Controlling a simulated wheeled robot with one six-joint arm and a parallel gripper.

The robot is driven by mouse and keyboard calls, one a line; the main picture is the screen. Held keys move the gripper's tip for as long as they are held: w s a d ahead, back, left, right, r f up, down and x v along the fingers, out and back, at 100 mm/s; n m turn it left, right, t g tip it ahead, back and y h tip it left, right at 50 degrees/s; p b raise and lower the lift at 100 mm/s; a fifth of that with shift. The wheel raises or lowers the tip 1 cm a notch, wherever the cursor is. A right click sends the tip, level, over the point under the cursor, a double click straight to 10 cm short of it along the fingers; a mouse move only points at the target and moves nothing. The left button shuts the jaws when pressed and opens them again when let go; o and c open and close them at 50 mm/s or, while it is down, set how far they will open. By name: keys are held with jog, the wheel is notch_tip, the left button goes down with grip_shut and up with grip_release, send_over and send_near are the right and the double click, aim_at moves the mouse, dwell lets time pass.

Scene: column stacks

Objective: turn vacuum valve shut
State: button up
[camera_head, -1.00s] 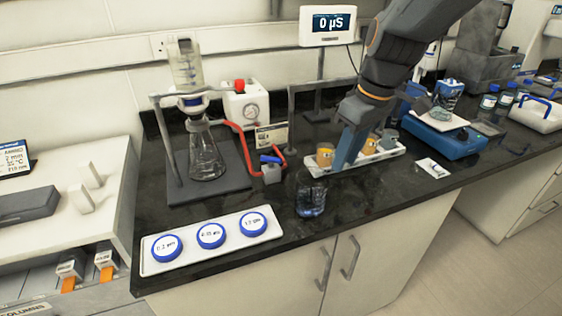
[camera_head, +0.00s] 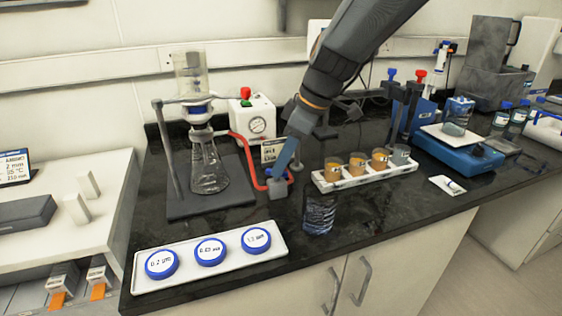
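The vacuum valve (camera_head: 277,189) is a small grey block on the black bench, at the end of the red hose (camera_head: 240,155). Its blue handle is mostly hidden by my gripper (camera_head: 283,169). My gripper reaches down from the upper right, its blue fingers right at the top of the valve. I cannot tell whether the fingers touch the handle or are closed on it. The hose loops from the white pump (camera_head: 250,118) with a round gauge. Left of it, a glass filter flask (camera_head: 208,170) stands on a dark stand base (camera_head: 178,206).
A white tray (camera_head: 143,283) with several blue-rimmed filter discs lies at the front. A glass beaker (camera_head: 320,215) stands right of the valve, near a rack (camera_head: 322,183) of amber-filled cups. A blue balance (camera_head: 455,155) is farther right.

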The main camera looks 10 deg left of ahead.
jog(key=shift+a+f, duration=0.2)
jog(key=shift+f, duration=0.25)
jog(key=shift+c, duration=0.4)
grip_shut()
